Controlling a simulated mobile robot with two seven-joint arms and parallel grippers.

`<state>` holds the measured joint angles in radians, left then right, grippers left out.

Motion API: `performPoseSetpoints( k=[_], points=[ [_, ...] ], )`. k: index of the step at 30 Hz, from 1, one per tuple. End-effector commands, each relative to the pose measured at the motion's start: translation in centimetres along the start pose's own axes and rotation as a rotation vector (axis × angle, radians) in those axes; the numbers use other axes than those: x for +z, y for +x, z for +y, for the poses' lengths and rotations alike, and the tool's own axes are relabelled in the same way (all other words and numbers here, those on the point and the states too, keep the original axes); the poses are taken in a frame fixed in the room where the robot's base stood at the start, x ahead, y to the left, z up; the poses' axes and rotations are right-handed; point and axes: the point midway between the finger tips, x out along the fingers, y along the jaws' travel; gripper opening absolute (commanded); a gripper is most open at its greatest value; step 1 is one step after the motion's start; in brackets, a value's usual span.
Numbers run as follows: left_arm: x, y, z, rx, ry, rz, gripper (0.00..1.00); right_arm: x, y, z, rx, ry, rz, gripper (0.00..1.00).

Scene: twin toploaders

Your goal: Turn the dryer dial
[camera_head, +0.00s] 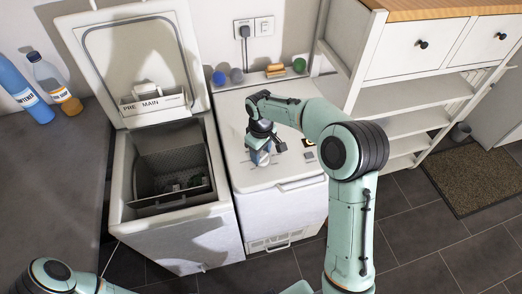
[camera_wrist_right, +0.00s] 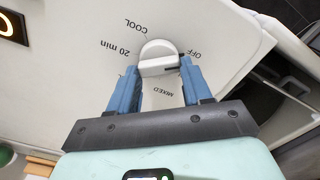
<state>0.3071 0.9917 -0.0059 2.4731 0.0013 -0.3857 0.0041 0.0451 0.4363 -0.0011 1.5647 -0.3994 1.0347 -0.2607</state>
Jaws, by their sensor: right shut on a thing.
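The dryer (camera_head: 290,196) is the white machine on the right of the pair, with its lid shut. Its white dial (camera_wrist_right: 158,58) shows in the right wrist view, ringed by the labels COOL, OFF, 20 min and MIXED. A dark pointer mark on the dial lies on the side near OFF. My right gripper (camera_wrist_right: 158,80) is shut on the dial, with one blue finger on each side of it. In the head view my right gripper (camera_head: 264,152) is over the dryer's top panel and hides the dial. My left gripper is not in view; only part of my left arm shows at the lower left.
The washer (camera_head: 180,238) stands open to the left, its lid raised. Several balls and a brush (camera_head: 275,70) lie behind the dryer. Two bottles (camera_head: 48,85) stand on the grey counter. A white shelf unit (camera_head: 415,120) is at the right.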

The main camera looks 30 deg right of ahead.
Motion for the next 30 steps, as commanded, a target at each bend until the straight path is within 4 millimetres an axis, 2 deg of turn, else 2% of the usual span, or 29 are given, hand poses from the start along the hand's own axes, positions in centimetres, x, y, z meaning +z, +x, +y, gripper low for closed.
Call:
performPoseSetpoints(
  k=[13,14,15,16,25,30],
  points=[
    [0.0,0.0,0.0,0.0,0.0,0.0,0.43,-0.1,0.0,0.0,0.001,-0.012,0.002,0.18],
    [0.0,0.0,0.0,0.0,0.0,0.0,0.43,-0.1,0.0,0.0,0.001,-0.012,0.002,0.59],
    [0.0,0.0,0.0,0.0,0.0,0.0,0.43,-0.1,0.0,0.0,0.001,-0.012,0.002,0.72],
    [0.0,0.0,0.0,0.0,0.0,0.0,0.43,-0.1,0.0,0.0,0.001,-0.011,0.002,0.74],
    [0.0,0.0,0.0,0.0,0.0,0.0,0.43,0.0,-0.2,0.0,0.001,-0.009,0.002,0.74],
    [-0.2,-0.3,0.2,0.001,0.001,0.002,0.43,-0.1,-2.0,0.1,0.002,-0.008,0.006,0.74]
  ],
)
